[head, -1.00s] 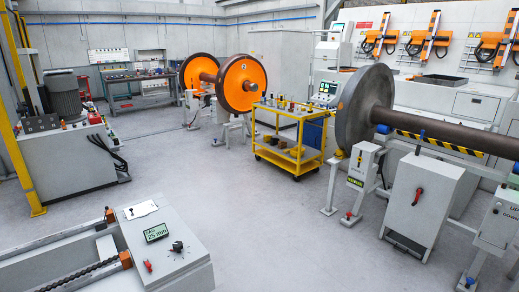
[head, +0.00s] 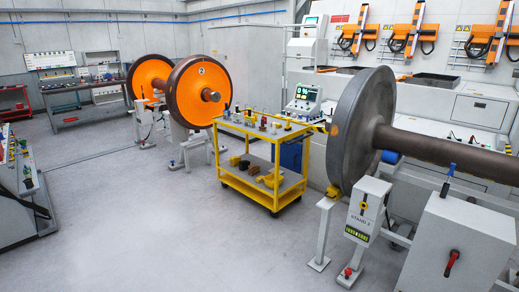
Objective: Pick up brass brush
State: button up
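I cannot make out the brass brush for certain. A yellow two-shelf cart (head: 312,134) stands near the middle of the head view. Several small tools and parts (head: 262,122) stand on its top shelf, too small to identify. Brown and yellowish pieces (head: 268,178) lie on its lower shelf. My gripper does not show in the view.
A grey wheel on an axle (head: 358,128) rests on stand 2 (head: 366,212), right of the cart. An orange wheelset (head: 197,92) stands behind left. A workbench (head: 88,112) is at the far left wall. The floor (head: 150,235) in front of the cart is clear.

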aim_at(262, 128)
jog(key=i, duration=3.1)
jog(key=i+u, duration=0.15)
jog(key=i, duration=0.4)
jog(key=i+l, duration=0.15)
jog(key=i, duration=0.45)
jog(key=i+l+u, duration=0.1)
jog(key=i, duration=0.5)
jog(key=i+l, duration=0.15)
jog(key=i, duration=0.4)
jog(key=j+u, duration=0.05)
